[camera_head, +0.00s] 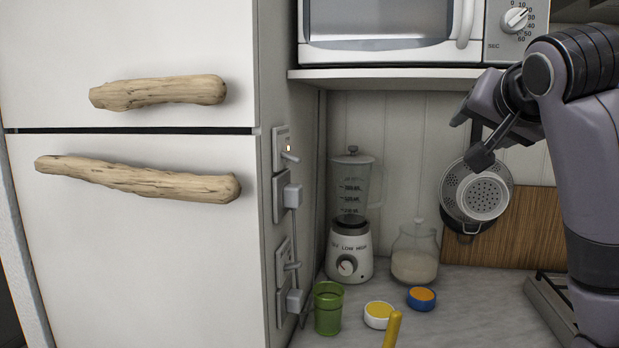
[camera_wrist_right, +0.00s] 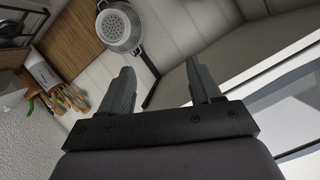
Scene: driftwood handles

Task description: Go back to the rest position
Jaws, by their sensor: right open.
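My right gripper (camera_head: 468,138) is raised at the right of the head view, in front of the wall below the microwave. It is open, with nothing between its fingers. In the right wrist view the two grey fingers of this gripper (camera_wrist_right: 162,92) stand well apart. My right arm comes down along the right edge of the head view. My left gripper is not in view.
A white fridge (camera_head: 120,270) with driftwood handles (camera_head: 140,180) fills the left. A microwave (camera_head: 385,25) sits on a shelf above. A blender (camera_head: 350,245), glass jar (camera_head: 414,255), green cup (camera_head: 328,308) and small bowls stand on the counter. A colander (camera_head: 482,195) hangs behind my gripper.

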